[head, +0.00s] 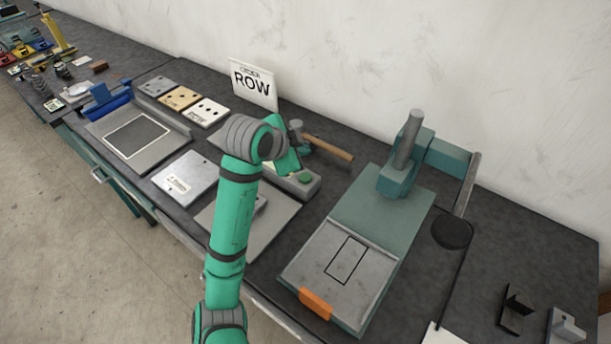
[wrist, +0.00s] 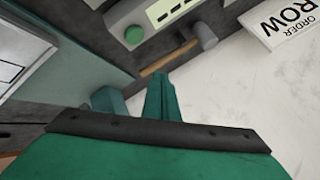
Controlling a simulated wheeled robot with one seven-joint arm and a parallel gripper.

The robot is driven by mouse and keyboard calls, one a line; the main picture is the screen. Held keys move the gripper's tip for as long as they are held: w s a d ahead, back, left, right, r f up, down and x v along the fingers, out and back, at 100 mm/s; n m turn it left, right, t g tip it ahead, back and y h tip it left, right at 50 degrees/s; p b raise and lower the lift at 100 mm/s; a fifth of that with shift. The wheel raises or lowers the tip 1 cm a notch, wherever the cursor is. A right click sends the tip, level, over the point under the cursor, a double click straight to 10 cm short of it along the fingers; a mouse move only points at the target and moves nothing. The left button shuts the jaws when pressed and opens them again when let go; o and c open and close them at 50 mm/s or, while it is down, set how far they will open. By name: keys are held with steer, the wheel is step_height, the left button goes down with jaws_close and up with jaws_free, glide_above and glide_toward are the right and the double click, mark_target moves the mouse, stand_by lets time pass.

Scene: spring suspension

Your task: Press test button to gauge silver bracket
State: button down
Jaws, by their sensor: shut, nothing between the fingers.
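The green test button (head: 305,177) sits on top of a grey box (head: 290,184) at the back of a flat grey plate (head: 279,226). In the wrist view the button (wrist: 133,35) shows at upper left, beside the box's lit panel (wrist: 172,10). My gripper (wrist: 160,84) is shut and empty; its fingertips appear apart from the button. In the head view my arm hides part of the plate and the box's left end. A small grey piece (head: 261,203) on the plate is half hidden by my arm; I cannot tell whether it is the silver bracket.
A hammer (head: 328,148) lies behind the box, near the ORDER ROW sign (head: 254,84). A teal press (head: 390,215) stands to the right. A dark bracket (head: 515,306) and a pale bracket (head: 567,326) are at far right. A silver plate (head: 187,180) lies left of my arm.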

mark_target(303, 179)
steer(key=shift+d+f, duration=0.1)
steer(key=shift+f, duration=3.45)
steer(key=shift+f, duration=0.1)
steer(key=shift+f, duration=0.3)
steer(key=shift+f, duration=0.5)
steer(key=shift+r, duration=0.95)
steer(key=shift+r, duration=2.5)
